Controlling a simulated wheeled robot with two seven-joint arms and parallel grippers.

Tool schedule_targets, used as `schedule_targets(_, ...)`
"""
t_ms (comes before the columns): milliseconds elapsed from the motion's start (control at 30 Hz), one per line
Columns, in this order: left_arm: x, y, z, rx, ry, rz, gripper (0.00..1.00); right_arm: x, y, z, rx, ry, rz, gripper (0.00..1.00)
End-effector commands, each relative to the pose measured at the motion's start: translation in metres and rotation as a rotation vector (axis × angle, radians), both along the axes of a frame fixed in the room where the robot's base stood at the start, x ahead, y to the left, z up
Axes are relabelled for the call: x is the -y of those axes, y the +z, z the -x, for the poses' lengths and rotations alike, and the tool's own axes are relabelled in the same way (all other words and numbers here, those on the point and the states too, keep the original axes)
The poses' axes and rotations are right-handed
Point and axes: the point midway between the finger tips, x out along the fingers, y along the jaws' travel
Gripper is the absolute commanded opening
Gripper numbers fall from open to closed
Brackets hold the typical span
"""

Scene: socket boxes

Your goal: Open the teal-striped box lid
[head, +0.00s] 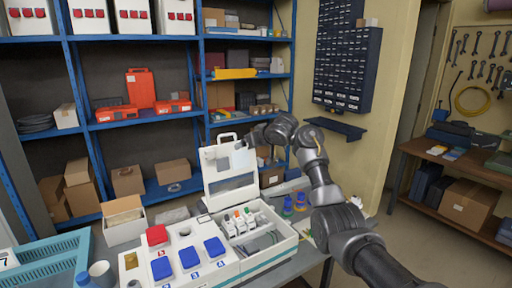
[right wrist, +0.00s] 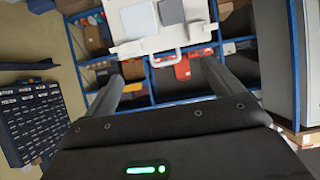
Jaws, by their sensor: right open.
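The teal-striped box (head: 284,250) is white and stands on the bench in the head view, with several small parts and a cable inside. Its lid (head: 231,193) stands upright, tilted open at the back, with a clear window and a white handle (head: 227,136) on top. My right gripper (head: 243,144) is at the lid's upper right corner; I cannot tell whether it touches. In the right wrist view the fingers (right wrist: 161,78) are spread and empty, with the white lid (right wrist: 137,46) and its handle beyond them. My left gripper is not in view.
A white panel (head: 211,270) with blue covers and one red cover lies left of the box. A teal crate (head: 50,262) and a grey cup (head: 102,273) are at the far left. Blue shelving (head: 140,120) stands behind. Small blue items (head: 288,205) lie right of the lid.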

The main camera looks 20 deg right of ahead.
Motion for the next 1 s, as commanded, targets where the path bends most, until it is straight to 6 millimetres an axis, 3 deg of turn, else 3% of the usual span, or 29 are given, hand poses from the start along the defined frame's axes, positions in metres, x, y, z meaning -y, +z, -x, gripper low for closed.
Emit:
schedule_targets(267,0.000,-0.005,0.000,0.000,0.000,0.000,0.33,0.003,0.009,0.016,0.001,-0.002,0.000,0.92)
schedule_targets(1000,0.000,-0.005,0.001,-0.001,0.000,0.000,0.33,0.003,0.010,0.016,0.001,-0.001,0.000,0.92)
